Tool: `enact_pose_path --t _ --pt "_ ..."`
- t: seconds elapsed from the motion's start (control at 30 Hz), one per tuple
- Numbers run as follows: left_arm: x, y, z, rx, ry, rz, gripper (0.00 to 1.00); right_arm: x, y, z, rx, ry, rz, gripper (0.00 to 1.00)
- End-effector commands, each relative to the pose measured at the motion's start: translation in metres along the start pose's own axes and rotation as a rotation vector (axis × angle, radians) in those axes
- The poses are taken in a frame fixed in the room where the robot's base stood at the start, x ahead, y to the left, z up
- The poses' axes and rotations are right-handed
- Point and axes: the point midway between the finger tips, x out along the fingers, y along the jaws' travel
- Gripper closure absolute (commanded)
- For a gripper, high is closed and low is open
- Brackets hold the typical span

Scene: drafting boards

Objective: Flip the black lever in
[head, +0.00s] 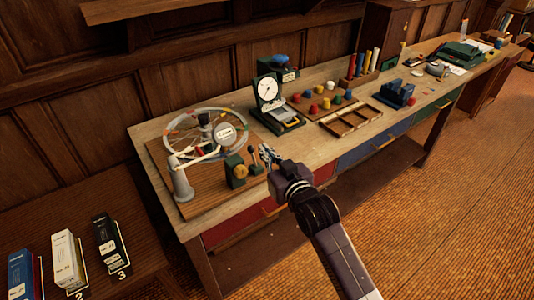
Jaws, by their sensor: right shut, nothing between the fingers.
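A small lever with a dark knob (253,152) stands on the wooden board (205,198) at the near left end of the long table; it looks like the black lever. Its exact tilt is too small to tell. My right gripper (267,153) is shut and empty, just right of the lever. Whether its fingertips touch the lever I cannot tell. My left gripper is not in view.
A dial scale (268,90) stands behind. An empty divided wooden tray (345,124) and colored blocks lie farther right. Labelled boxes (66,258) stand at lower left.

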Motion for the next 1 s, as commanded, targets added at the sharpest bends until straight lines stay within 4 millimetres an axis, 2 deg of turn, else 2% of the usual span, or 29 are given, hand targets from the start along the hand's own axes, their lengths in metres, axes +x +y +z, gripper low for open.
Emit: enact_pose_path --t 0.23,0.77,0.87,0.97,1.0 --pt "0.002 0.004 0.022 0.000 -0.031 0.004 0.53 -0.012 -0.001 -0.006 0.001 0.001 0.000 1.00" --pt "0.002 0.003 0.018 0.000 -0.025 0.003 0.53 -0.012 0.000 -0.002 0.001 -0.006 0.001 1.00" --pt "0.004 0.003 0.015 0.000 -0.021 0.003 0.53 -0.010 0.004 0.024 0.007 -0.044 0.009 1.00" --pt "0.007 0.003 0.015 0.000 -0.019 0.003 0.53 -0.009 0.011 0.079 0.018 -0.122 0.026 1.00" --pt "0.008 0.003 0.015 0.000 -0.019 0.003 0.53 -0.010 0.015 0.107 0.024 -0.162 0.035 1.00"
